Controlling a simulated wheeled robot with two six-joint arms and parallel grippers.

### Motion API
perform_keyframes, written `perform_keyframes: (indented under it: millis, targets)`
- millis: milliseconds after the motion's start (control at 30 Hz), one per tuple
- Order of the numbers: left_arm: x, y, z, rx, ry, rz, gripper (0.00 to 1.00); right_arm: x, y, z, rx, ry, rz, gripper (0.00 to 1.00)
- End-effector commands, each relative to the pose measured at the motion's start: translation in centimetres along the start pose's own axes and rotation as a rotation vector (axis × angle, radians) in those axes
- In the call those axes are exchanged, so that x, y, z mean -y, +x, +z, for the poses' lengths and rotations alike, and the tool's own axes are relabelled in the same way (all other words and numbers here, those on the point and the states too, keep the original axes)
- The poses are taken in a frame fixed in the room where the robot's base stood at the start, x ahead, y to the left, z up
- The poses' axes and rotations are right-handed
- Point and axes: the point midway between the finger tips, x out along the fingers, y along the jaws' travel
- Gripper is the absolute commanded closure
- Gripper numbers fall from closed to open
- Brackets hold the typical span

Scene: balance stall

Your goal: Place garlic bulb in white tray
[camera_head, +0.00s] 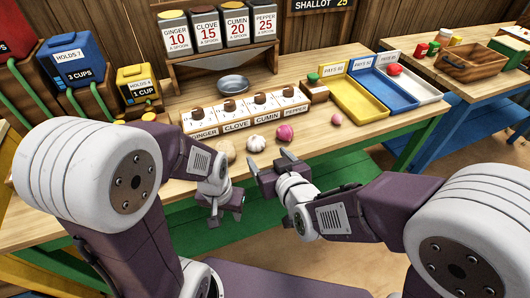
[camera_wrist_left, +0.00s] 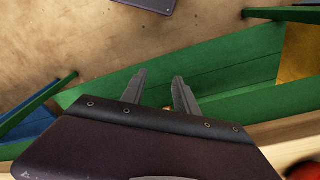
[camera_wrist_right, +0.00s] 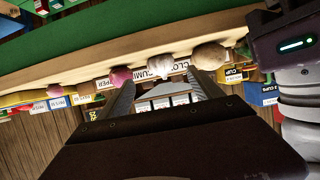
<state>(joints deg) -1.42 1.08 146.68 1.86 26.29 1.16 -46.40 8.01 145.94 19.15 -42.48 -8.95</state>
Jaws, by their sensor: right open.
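The white garlic bulb (camera_head: 256,143) lies near the front edge of the table, between a tan round vegetable (camera_head: 227,150) and a pink bulb (camera_head: 284,133). My right gripper (camera_head: 268,161) is open and empty, just in front of the garlic and apart from it. In the right wrist view the garlic (camera_wrist_right: 160,66) shows beyond the open fingers (camera_wrist_right: 160,85). My left gripper (camera_head: 224,217) hangs low in front of the table edge; its fingers (camera_wrist_left: 159,88) are apart with nothing between them.
Blue (camera_head: 383,88) and yellow (camera_head: 358,100) trays stand left of the white tray. Labelled spice boxes (camera_head: 245,113) stand behind the garlic. A small pink bulb (camera_head: 336,119) lies to the right, with bare tabletop (camera_head: 375,128) beyond it.

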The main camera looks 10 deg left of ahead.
Motion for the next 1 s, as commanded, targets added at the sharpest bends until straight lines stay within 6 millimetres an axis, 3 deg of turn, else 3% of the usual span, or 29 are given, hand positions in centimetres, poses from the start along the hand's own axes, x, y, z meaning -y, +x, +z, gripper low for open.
perform_keyframes:
  millis: [333, 467, 567, 600, 700, 800, 900, 933, 1000]
  targets:
    - [0.0, 0.0, 0.0, 0.0, 0.0, 0.0, 0.64, -0.6, 0.0, 0.4, 0.019, 0.006, 0.008, 0.25]
    - [0.0, 0.0, 0.0, 0.0, 0.0, 0.0, 0.64, -5.8, -0.6, 4.9, 0.227, 0.078, 0.086, 0.25]
    - [0.0, 0.0, 0.0, 0.0, 0.0, 0.0, 0.64, -11.4, -3.9, 10.8, 0.493, 0.196, 0.184, 0.25]
    - [0.0, 0.0, 0.0, 0.0, 0.0, 0.0, 0.64, -13.1, -6.0, 13.1, 0.603, 0.252, 0.222, 0.25]
    - [0.0, 0.0, 0.0, 0.0, 0.0, 0.0, 0.64, -15.8, -11.4, 17.6, 0.834, 0.384, 0.299, 0.25]
    - [0.0, 0.0, 0.0, 0.0, 0.0, 0.0, 0.64, -16.5, -15.4, 19.9, 0.978, 0.475, 0.343, 0.25]
    - [0.0, 0.0, 0.0, 0.0, 0.0, 0.0, 0.64, -16.6, -17.0, 20.6, 1.035, 0.509, 0.357, 0.25]
    - [0.0, 0.0, 0.0, 0.0, 0.0, 0.0, 0.61, -16.6, -17.1, 20.7, 1.039, 0.51, 0.357, 0.25]
    - [0.0, 0.0, 0.0, 0.0, 0.0, 0.0, 0.41, -16.6, -17.1, 20.7, 1.04, 0.509, 0.356, 0.25]
